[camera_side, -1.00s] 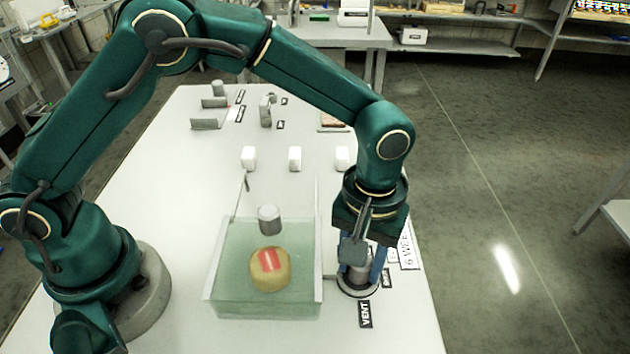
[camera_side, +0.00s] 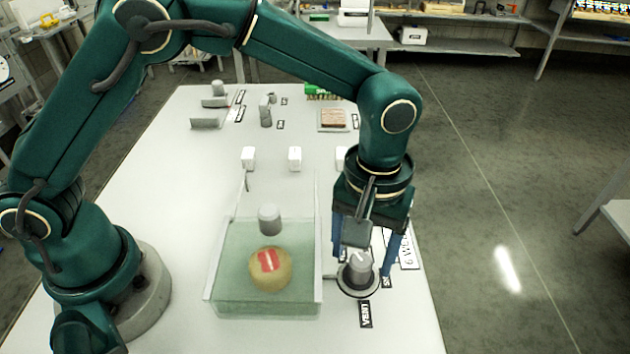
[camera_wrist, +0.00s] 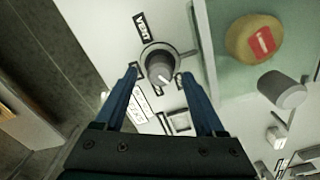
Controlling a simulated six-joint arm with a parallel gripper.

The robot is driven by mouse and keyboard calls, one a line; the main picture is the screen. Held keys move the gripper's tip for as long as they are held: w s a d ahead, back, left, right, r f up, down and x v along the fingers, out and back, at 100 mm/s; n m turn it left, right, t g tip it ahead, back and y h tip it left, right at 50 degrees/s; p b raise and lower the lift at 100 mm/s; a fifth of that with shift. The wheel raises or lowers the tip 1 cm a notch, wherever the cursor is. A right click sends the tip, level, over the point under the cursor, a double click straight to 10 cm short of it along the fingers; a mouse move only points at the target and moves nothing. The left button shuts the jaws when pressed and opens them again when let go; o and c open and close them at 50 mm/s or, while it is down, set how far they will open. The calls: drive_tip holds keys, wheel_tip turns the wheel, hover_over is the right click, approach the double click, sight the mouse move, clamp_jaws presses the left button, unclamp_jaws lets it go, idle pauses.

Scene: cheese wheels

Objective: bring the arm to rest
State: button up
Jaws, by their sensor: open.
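My gripper (camera_side: 364,268) is open, its two blue fingers apart and pointing down at the right side of the table. A grey knob (camera_side: 358,268) on a round dark-rimmed base stands just below and between the fingers. In the wrist view the knob (camera_wrist: 160,70) lies just beyond the fingertips, between the two fingers (camera_wrist: 156,75), with a white pointer mark on its top. The fingers do not appear to touch it. A label reading VENT (camera_side: 365,314) lies in front of the knob.
Left of the knob is a clear-walled tank (camera_side: 225,290) holding a yellow cheese wheel (camera_side: 270,277) with a red mark. A grey cylinder (camera_side: 269,218) is behind the wheel. Several white blocks (camera_side: 295,158) stand farther back.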

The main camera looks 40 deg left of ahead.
drive_tip(key=shift+r, duration=1.2)
drive_tip(key=shift+w+a+r, duration=0.1)
drive_tip(key=shift+w+a, duration=0.05)
drive_tip(key=a+r+n+t+h, duration=0.1)
drive_tip(key=a+r+n+t, duration=0.15)
drive_tip(key=a+r, duration=0.8)
drive_tip(key=s+a+m+t, duration=0.1)
drive_tip(key=s+a+m, duration=0.2)
drive_tip(key=s, duration=0.3)
drive_tip(key=s+a+f+m+t+y, duration=0.1)
drive_tip(key=s+a+m+t, duration=0.1)
drive_tip(key=s, duration=0.3)
drive_tip(key=shift+s+a+f+m, duration=0.25)
drive_tip(key=shift+s+a+m, duration=0.1)
drive_tip(key=shift+a+m, duration=0.5)
